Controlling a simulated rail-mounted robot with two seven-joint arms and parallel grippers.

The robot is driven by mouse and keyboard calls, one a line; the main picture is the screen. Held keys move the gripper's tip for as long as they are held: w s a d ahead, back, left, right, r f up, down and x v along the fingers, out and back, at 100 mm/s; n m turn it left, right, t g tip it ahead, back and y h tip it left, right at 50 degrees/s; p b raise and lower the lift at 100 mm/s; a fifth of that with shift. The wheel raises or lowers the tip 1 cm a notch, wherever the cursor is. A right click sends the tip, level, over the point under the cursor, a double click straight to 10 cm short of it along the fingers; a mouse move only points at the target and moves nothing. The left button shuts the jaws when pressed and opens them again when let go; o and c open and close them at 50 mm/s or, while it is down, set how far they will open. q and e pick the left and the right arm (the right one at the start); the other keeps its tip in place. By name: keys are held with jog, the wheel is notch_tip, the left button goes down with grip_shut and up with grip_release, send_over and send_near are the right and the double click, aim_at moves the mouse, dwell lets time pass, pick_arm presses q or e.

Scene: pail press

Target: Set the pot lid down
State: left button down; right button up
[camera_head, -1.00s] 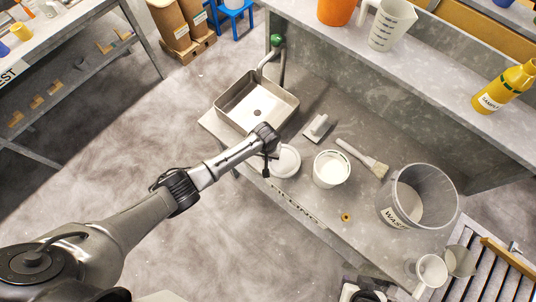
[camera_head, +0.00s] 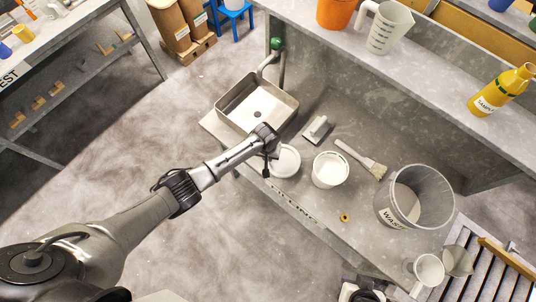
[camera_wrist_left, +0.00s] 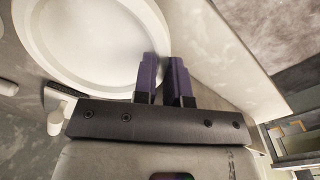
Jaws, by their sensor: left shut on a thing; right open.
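The white round pot lid (camera_head: 286,160) is at the bench's front edge, between the sink and a white pot (camera_head: 330,170). My left gripper (camera_head: 272,152) is shut on the lid's rim. In the left wrist view the dark purple fingers (camera_wrist_left: 165,75) are at the edge of the lid (camera_wrist_left: 85,45), which fills the upper left. I cannot tell whether the lid touches the bench. The pot stands upright just right of the lid, its inside white. My right gripper (camera_head: 362,292) is open at the bottom edge, partly cut off.
A metal sink (camera_head: 257,105) is behind the lid. A small brass ring (camera_head: 344,217) lies near the front. Beakers (camera_head: 428,270) are at lower right.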

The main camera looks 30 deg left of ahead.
dwell(0.3)
dwell(0.5)
pick_arm(q)
jog(key=shift+f, duration=0.25)
jog(key=shift+f, duration=0.3)
jog(key=shift+f+b, duration=0.55)
jog(key=shift+b, duration=0.05)
jog(key=shift+r, duration=0.1)
jog(key=shift+r+p, duration=0.15)
jog(key=shift+p, duration=0.15)
jog(key=shift+r+p, duration=0.85)
jog(key=shift+p, duration=0.1)
